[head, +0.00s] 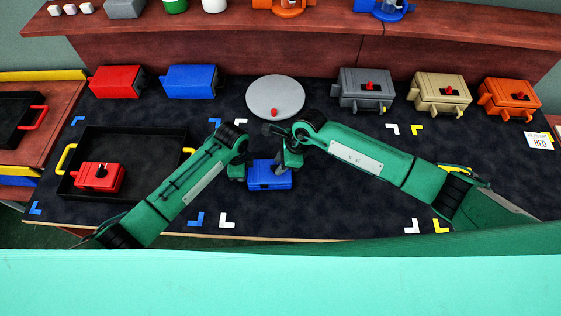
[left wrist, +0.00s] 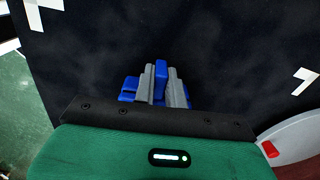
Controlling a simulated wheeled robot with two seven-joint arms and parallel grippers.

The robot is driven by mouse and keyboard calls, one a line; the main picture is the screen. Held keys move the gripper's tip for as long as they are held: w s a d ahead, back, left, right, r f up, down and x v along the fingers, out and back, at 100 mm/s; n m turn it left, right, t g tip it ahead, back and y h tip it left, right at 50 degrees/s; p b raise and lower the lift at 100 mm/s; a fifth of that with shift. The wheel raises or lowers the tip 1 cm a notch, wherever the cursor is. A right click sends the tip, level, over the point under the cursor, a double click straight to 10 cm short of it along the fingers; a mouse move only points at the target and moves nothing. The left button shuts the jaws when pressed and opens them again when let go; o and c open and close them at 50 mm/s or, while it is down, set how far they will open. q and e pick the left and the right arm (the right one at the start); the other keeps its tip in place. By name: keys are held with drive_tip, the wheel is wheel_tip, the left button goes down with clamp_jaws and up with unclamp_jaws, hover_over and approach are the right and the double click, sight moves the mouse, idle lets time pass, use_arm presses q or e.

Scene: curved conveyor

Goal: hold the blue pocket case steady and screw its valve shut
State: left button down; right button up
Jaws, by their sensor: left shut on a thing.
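The blue pocket case (head: 268,179) sits on the dark mat near the front middle of the table in the head view. My left gripper (head: 240,173) is at its left end. The left wrist view shows the left gripper's grey fingers (left wrist: 160,88) shut on a blue part of the case (left wrist: 161,72), with more blue showing at both sides. My right gripper (head: 289,162) points down at the top right of the case, and its fingers are too small and covered to judge. The valve cannot be made out; the right gripper and wrist cover that area.
A black tray (head: 140,140) holding a red case (head: 99,177) stands at the left. A grey disc (head: 276,96) with a red knob lies behind my grippers. Red, blue, grey, tan and orange cases line the back. The mat in front of the disc is mostly clear.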

clamp_jaws()
